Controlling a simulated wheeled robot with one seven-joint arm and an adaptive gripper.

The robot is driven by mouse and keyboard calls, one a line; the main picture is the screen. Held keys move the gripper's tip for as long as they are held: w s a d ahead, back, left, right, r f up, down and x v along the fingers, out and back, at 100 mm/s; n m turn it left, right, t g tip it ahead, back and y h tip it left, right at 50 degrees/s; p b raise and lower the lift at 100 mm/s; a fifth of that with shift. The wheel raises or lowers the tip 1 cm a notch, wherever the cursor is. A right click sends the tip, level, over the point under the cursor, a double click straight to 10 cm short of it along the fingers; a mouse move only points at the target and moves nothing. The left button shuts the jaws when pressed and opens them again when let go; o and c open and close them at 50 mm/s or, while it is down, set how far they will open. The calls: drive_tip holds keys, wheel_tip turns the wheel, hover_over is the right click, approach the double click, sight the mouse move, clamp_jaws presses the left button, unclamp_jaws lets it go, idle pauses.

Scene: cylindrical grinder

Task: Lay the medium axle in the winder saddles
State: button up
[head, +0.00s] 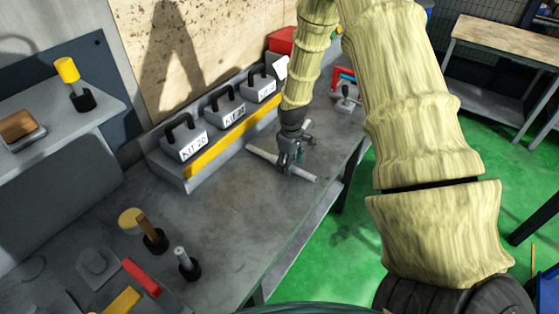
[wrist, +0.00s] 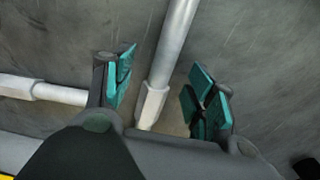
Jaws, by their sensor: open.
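Pale metal axles lie on the grey workbench (head: 235,215). In the head view, one long pale axle (head: 302,174) lies under and beside my gripper (head: 291,158), with a short pale end (head: 307,126) showing just behind it. In the wrist view, my gripper (wrist: 162,98) is open. A rod with a faceted collar (wrist: 172,45) runs between its teal pads, apart from both. A second collared rod (wrist: 65,94) runs left, partly hidden by the left finger. I cannot tell which is the medium axle. I cannot make out the winder saddles.
Weights marked KIT (head: 184,140) stand on a ledge with a yellow strip (head: 232,138) behind the gripper. A mallet (head: 143,230), an upright pin (head: 186,262) and red (head: 141,277) and yellow (head: 122,301) blocks are nearer. The middle bench is clear.

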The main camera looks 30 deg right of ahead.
drive_tip(key=shift+f, duration=0.45)
clamp_jaws()
